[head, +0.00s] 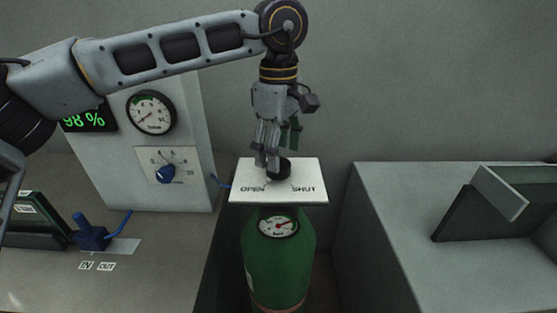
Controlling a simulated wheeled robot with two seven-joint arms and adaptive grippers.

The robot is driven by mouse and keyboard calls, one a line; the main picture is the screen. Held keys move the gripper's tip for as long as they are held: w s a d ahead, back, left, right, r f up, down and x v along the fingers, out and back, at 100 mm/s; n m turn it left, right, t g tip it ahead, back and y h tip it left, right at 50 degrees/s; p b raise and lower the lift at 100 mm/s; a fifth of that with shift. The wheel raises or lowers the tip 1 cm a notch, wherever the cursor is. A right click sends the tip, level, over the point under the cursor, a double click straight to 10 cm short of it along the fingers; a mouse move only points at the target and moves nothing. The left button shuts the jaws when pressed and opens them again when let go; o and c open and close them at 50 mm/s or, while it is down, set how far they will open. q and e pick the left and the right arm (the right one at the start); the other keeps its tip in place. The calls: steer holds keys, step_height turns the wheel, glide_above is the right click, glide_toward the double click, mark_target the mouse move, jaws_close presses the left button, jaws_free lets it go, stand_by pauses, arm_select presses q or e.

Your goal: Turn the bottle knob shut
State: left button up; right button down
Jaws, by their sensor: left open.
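The green bottle (279,262) stands upright in the gap between two grey counters. A white plate marked OPEN on the left and SHUT on the right (305,189) sits on top of it. The black bottle knob (284,168) stands on the plate, partly hidden by my fingers. My left gripper (267,163) points down at the knob from above, its fingers open and beside it. I cannot tell if they touch it. A round gauge with a red needle (278,226) is on the bottle's front. My right gripper is not in view.
A grey panel (185,195) with a gauge (151,113), a blue dial (165,174) and a 98 % display (89,117) stands at the left. A blue valve (90,234) sits on the left counter. An angled frame (500,192) stands on the right counter (375,225).

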arm_select(q)
steer(key=shift+f, duration=1.3)
steer(key=shift+c, duration=0.3)
steer(key=c, duration=0.9)
